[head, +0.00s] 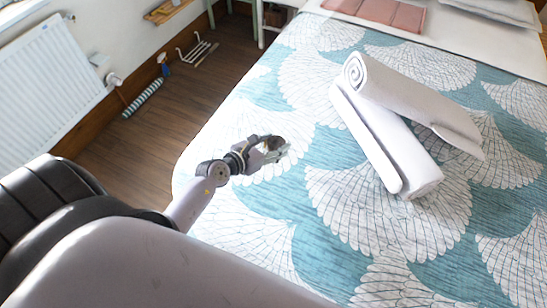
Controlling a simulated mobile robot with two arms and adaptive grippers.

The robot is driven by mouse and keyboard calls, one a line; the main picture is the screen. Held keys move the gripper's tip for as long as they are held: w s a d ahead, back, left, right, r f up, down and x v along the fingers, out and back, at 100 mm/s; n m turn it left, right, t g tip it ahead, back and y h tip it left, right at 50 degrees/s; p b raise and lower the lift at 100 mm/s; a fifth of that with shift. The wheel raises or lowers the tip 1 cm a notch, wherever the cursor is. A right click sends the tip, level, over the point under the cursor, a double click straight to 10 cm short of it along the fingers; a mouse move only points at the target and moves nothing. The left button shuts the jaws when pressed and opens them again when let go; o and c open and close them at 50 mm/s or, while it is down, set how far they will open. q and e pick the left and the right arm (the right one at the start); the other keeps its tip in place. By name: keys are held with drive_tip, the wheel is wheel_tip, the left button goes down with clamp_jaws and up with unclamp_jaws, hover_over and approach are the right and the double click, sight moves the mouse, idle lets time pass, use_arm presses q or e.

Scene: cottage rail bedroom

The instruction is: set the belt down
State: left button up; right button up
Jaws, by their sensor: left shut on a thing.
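My left gripper (280,150) is over the near left part of the bed (335,215), with its fingers pointing right. It is shut on a small dark brown thing, seemingly the coiled belt (271,142), which shows only partly between the fingers. The fingers hide the rest of it. I cannot tell whether the belt touches the bed cover or hangs just above it. My right gripper is not in view.
Two rolled white towels, one (410,105) leaning across the other (375,140), lie right of the gripper. A folded pink textile (380,12) lies farther back. The cover around the gripper is clear. A radiator (45,80) and a striped roll (142,98) are at left.

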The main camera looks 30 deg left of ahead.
use_arm(q)
drive_tip(key=shift+f, duration=0.85)
wheel_tip(320, 180, down, 4)
drive_tip(key=shift+f+b, duration=0.15)
drive_tip(key=shift+b, duration=1.05)
drive_tip(key=shift+w, duration=0.1)
drive_tip(key=o, duration=0.8)
drive_tip(key=shift+f, duration=0.1)
drive_tip(key=o, duration=0.5)
drive_tip(key=shift+c, duration=0.2)
